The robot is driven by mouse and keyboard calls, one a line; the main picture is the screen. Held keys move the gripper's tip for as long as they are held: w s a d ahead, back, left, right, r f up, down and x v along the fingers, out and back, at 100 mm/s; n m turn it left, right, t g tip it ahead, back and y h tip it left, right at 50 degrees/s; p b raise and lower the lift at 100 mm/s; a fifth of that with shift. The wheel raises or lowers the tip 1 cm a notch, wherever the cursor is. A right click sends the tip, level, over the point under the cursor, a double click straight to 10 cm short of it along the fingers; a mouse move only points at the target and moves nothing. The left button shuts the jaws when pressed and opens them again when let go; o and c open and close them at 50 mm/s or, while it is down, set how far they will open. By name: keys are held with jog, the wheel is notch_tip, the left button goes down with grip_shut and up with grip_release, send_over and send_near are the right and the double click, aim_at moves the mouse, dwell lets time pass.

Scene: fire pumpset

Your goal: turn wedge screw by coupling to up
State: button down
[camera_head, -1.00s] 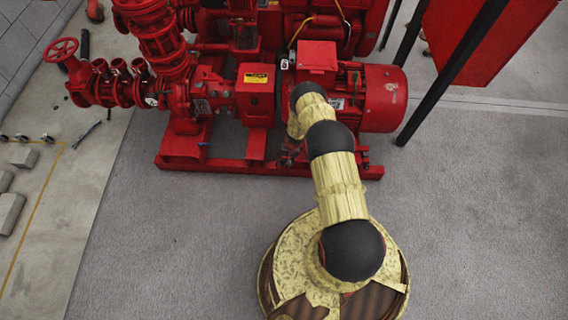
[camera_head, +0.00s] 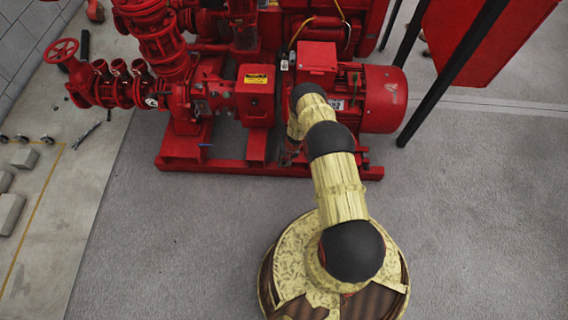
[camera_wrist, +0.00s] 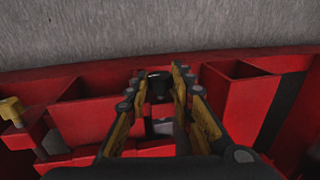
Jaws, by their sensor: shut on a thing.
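A small dark screw head (camera_wrist: 157,86), apparently the wedge screw by the coupling, sits between my fingertips in the wrist view. My gripper (camera_wrist: 159,80) reaches down to the red base frame, with one finger on each side of the screw, and is shut on it. The fingers hide most of the screw, so I cannot tell its angle. In the head view my gripper (camera_head: 291,154) is a dark shape low beside the red motor (camera_head: 384,98), near the coupling housing (camera_head: 255,97). The screw itself cannot be made out there.
The red base frame (camera_head: 230,168) runs along the front of the pumpset. In the wrist view red walls stand close on both sides, and a yellow bolt (camera_wrist: 12,110) is at the left. A black post (camera_head: 447,78) stands right of the motor. The grey floor in front is clear.

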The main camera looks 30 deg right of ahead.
jog(key=shift+d+y, duration=0.1)
jog(key=shift+y, duration=0.2)
jog(key=shift+s+d+f+t+y, duration=0.15)
jog(key=shift+t+y, duration=0.35)
jog(key=shift+y, duration=0.1)
jog(key=shift+s+d+f+t+y, duration=0.1)
jog(key=shift+s+t+y, duration=0.05)
jog(key=shift+t+y, duration=0.4)
jog(key=shift+s+d+f+t+y, duration=0.15)
jog(key=shift+t+y, duration=0.6)
jog(key=shift+y, duration=0.4)
jog(key=shift+d+f+t+y, duration=0.1)
jog(key=shift+t+y, duration=0.6)
jog(key=shift+y, duration=0.4)
jog(key=c, duration=1.5)
grip_release()
jog(key=shift+c, duration=0.2)
